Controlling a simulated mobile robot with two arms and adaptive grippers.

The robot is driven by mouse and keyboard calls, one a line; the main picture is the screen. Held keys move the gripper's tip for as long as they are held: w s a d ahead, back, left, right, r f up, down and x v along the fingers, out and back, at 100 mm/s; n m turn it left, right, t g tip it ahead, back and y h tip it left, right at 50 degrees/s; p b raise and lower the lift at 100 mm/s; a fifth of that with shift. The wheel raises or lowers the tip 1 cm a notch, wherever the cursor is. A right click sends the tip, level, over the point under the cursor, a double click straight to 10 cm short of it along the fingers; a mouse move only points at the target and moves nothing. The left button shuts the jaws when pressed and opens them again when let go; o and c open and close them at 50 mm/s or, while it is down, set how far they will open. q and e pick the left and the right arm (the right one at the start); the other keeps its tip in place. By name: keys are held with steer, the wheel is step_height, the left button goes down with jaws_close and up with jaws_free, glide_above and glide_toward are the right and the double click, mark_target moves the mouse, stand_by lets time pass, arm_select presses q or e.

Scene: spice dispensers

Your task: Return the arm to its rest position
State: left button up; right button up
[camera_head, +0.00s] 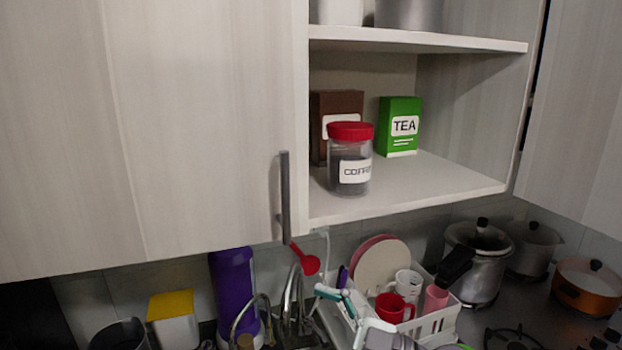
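I cannot make out either of my grippers in the head view, and no arm of mine can be told for sure. A clear coffee jar (351,172) with a red lid stands upright on the lower shelf (432,187) of the open cabinet. A green tea box (399,126) stands behind it to the right. A brown box (334,104) stands behind the jar, partly hidden by it.
A closed cabinet door (190,120) with a dark handle (285,197) is at left. Below are a white dish rack (437,323), a red cup (391,307), a red scoop (309,264), a purple bottle (233,285), a steel pot (477,265) and an orange pan (588,288).

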steer(key=w+d+m+t+h, duration=0.4)
steer(key=d+m+t+h, duration=0.65)
steer(key=m+t, duration=0.4)
steer(key=s+d+f+m+g+h, duration=0.2)
steer(key=d+f+m+h, duration=0.1)
steer(key=d+f+h, duration=0.3)
steer(key=s+d+f+m+g+h, duration=0.2)
steer(key=d+f+m+g+h, duration=0.15)
steer(key=f, duration=0.45)
steer(key=s+f+n+g, duration=0.1)
steer(key=s+f+g, duration=0.6)
steer(key=s, duration=0.4)
steer(key=s+f+n+g, duration=0.2)
steer(key=s+f+g, duration=0.3)
steer(key=s+f, duration=0.55)
step_height(320, 180, down, 29)
steer(key=s+b, duration=0.2)
steer(key=b, duration=0.2)
steer(key=s+d+f+g+b, duration=0.1)
steer(key=s+d+f, duration=0.1)
steer(key=s+f, duration=0.6)
steer(key=s+d+f+g+b, duration=0.1)
steer(key=s+f, duration=0.7)
steer(key=f, duration=0.1)
steer(key=shift+d+f, duration=0.4)
